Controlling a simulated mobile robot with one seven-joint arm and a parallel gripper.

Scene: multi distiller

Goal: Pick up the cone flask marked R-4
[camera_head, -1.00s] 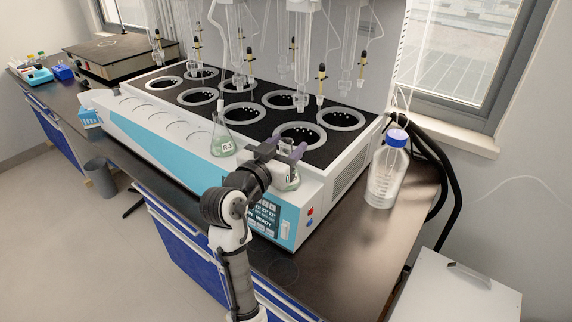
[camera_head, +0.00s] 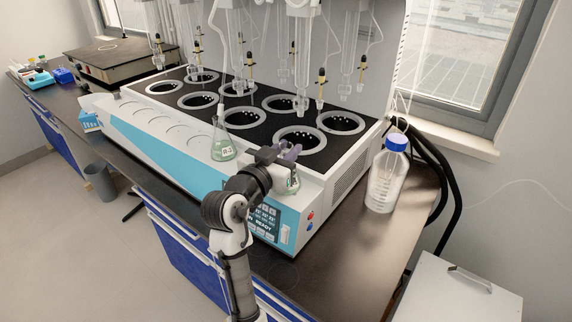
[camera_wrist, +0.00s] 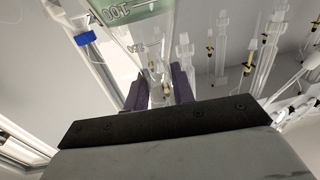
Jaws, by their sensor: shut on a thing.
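My gripper (camera_head: 284,152) is at the front right corner of the white and blue distiller. Its purple fingers are shut on the neck of a cone flask (camera_head: 291,184) with green liquid, partly hidden behind my gripper and wrist. Its label cannot be read. In the wrist view the held flask (camera_wrist: 122,18) shows green liquid and volume marks at the top, with my gripper (camera_wrist: 160,84) around its neck. I cannot tell if its base touches the distiller. Another cone flask (camera_head: 223,148) with green liquid, its label apparently R-3, stands upright on the front ledge, left of my gripper.
The distiller (camera_head: 150,135) has several round black wells, with glass tubes hanging above them. A blue-capped bottle (camera_head: 387,172) stands on the dark bench to the right. A hot-plate-like box (camera_head: 110,62) stands at the back left. The bench's front right is clear.

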